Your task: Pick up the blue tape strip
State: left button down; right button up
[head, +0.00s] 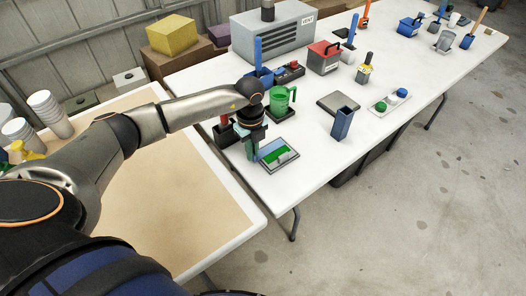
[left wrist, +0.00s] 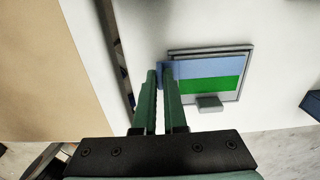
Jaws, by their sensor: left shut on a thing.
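In the head view my left gripper (head: 251,152) points down at the left edge of the tray (head: 292,161), with the green strip (head: 277,157) in the tray. My right gripper is not in view.
A green jug (head: 281,100) and a red-handled tool (head: 225,124) stand close behind my left gripper. A blue upright holder (head: 342,124) and a dark flat plate (head: 338,103) are to the right. White table (head: 305,185) is clear in front of the tray.

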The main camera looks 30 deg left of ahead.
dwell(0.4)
pick_arm(q)
jog(key=shift+w+r, duration=0.1)
jog(key=shift+r, duration=0.5)
jog(key=s+d+r+p, duration=0.2)
jog(key=d+r+p, duration=0.1)
jog(key=d+r, duration=1)
jog(key=shift+s+d+r, duration=0.3)
jog(key=shift+d+r, duration=0.1)
jog(key=shift+r, duration=1.5)
jog(key=shift+r, duration=0.1)
notch_tip(320, 180, up, 5)
jog(key=p, duration=0.4)
